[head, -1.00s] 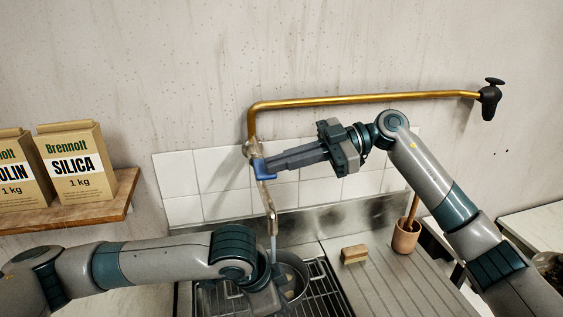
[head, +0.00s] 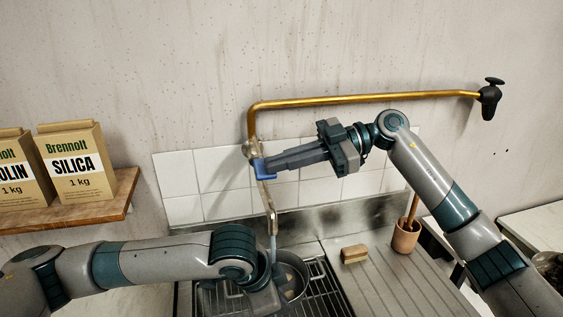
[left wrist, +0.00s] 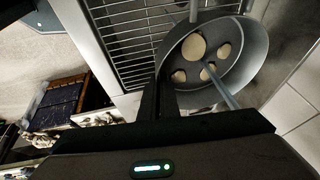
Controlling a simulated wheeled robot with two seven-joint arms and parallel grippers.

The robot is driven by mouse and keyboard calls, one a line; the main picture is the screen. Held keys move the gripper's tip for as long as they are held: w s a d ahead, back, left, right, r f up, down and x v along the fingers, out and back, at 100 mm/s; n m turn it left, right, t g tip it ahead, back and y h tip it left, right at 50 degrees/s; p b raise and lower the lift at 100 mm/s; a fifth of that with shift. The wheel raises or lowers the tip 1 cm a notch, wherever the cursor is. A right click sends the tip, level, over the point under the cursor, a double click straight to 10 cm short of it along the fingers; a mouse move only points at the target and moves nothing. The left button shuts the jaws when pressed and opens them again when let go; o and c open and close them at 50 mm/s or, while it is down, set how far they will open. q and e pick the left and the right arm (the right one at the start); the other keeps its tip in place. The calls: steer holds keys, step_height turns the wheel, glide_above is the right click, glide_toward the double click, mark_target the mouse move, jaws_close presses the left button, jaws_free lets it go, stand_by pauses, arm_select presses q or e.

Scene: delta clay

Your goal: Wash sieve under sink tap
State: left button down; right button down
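The sieve (head: 291,268) is a round grey vessel over the sink, partly hidden by my left arm in the head view. In the left wrist view the sieve (left wrist: 258,72) shows several beige clay patches (left wrist: 195,46) inside. My left gripper (left wrist: 163,90) is shut on its rim. The brass tap (head: 270,207) has its spout above the sieve, and a thin bluish water stream (head: 274,245) runs down from it. My right gripper (head: 270,167) appears shut, with its fingertips against the tap's blue lever (head: 261,171).
A wire rack (head: 327,288) spans the sink beneath the sieve. A small brush block (head: 354,254) and a terracotta pot (head: 406,236) stand on the ribbed drainboard (head: 400,283). Bags of powder (head: 77,163) stand on a wooden shelf (head: 100,207) at left.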

steer(key=shift+f, duration=0.45)
stand_by(0.4)
arm_select(q)
steer(key=shift+w, duration=0.1)
steer(key=shift+w+f, duration=0.1)
arm_select(e)
steer(key=d+r, duration=0.7)
steer(key=d, duration=0.3)
steer(key=shift+s, duration=0.15)
stand_by(0.7)
